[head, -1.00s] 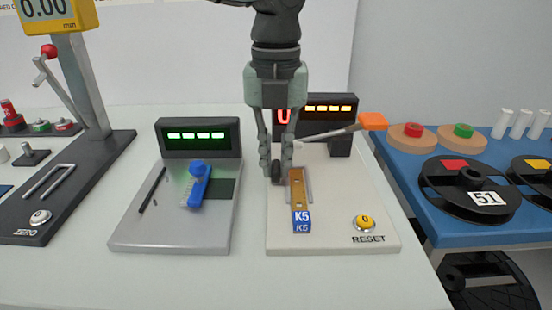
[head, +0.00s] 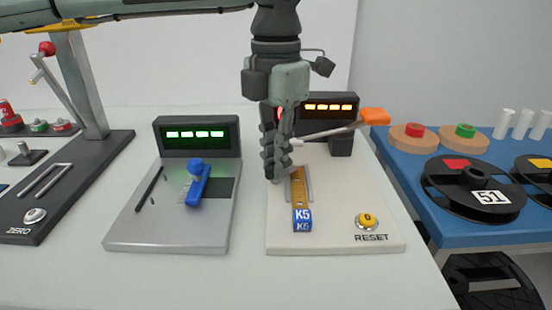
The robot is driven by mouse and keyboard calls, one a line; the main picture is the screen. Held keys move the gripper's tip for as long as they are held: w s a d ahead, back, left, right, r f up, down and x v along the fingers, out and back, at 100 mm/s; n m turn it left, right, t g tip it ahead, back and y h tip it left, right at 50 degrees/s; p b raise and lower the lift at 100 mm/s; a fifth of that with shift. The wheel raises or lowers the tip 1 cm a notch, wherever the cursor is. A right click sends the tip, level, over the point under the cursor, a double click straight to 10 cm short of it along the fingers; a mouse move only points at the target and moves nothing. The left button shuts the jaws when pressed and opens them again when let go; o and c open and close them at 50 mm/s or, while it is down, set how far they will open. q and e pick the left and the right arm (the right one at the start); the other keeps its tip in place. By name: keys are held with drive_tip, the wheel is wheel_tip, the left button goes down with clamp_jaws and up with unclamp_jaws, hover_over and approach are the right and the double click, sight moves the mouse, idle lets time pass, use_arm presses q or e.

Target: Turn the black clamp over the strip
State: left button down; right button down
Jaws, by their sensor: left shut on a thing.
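In the head view, the brown strip (head: 299,187) lies along the cream station (head: 330,236), with a blue K5 label (head: 302,218) at its near end. My left gripper (head: 277,170) points down at the strip's far left side. It is shut on the black clamp, which its fingers hide, so I cannot tell how far the clamp is turned or whether it lies over the strip. My right gripper is not in view.
A grey lever with an orange tip (head: 374,117) reaches right from behind my gripper. A display (head: 330,107) stands at the back, a yellow RESET button (head: 367,221) at front right.

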use_arm(q)
drive_tip(key=m, duration=0.2)
drive_tip(key=shift+m, duration=2.6)
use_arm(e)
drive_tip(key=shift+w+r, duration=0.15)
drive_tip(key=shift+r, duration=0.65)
use_arm(q)
drive_tip(key=shift+r, duration=0.1)
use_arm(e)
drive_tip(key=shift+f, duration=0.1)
use_arm(q)
drive_tip(key=c, duration=1.6)
unclamp_jaws()
drive_tip(key=shift+o, duration=0.2)
